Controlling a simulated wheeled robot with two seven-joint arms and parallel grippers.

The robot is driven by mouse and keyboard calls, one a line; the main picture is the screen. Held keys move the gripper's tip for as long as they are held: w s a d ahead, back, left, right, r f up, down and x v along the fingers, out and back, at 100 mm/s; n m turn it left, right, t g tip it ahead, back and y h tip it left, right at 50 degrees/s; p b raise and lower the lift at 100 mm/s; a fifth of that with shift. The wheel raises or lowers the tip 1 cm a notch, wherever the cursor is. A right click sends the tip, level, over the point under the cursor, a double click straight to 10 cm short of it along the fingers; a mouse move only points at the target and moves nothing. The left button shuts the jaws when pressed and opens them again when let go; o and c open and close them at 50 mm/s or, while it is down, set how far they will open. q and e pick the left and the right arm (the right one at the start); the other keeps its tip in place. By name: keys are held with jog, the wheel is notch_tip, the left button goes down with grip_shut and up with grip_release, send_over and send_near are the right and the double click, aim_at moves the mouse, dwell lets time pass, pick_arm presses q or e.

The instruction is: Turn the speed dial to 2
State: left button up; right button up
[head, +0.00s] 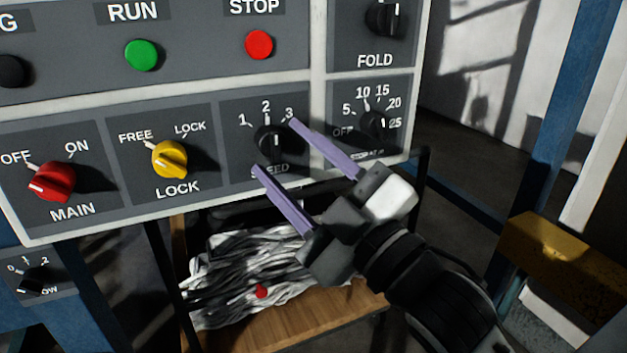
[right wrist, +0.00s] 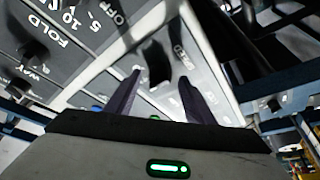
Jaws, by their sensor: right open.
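The speed dial (head: 268,139) is a black knob on the grey panel, with 1, 2 and 3 printed in an arc above it. The gripper partly covers its SPEED label. I cannot tell for sure which number its pointer faces. My right gripper (head: 275,148) is open, with one purple finger at the dial's upper right and the other at its lower left. In the right wrist view the black knob (right wrist: 157,62) shows between and just beyond the two fingertips (right wrist: 160,76); contact is not visible. My left gripper is not in view.
A red MAIN knob (head: 52,181) and yellow LOCK knob (head: 169,159) sit left of the dial. A black numbered dial (head: 374,124) is close on the right. Green (head: 141,55) and red (head: 259,45) buttons are above. A wooden board (head: 290,305) with grey strands lies below.

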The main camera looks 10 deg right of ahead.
jog(key=p+v, duration=0.5)
jog(key=v, duration=0.4)
dwell(0.4)
jog(key=w+d+f+m+g+h, duration=0.1)
jog(key=d+f+m+g+h, duration=0.2)
jog(key=f, duration=0.8)
jog(key=w+d+f+m+h, duration=0.1)
jog(key=d+f+m+h, duration=0.3)
jog(key=f, duration=0.8)
jog(key=s+d+f+m+g, duration=0.1)
jog(key=s+f+m+g, duration=0.1)
jog(key=s+f, duration=0.3)
jog(key=s+d+f+m+g+h, duration=0.1)
jog(key=s+f, duration=0.4)
jog(key=f, duration=0.6)
jog(key=s+d+f+m+g+h, duration=0.1)
jog(key=s+f+m+g, duration=0.2)
jog(key=f, duration=0.5)
jog(key=shift+s+m, duration=0.7)
jog(key=shift+s, duration=0.4)
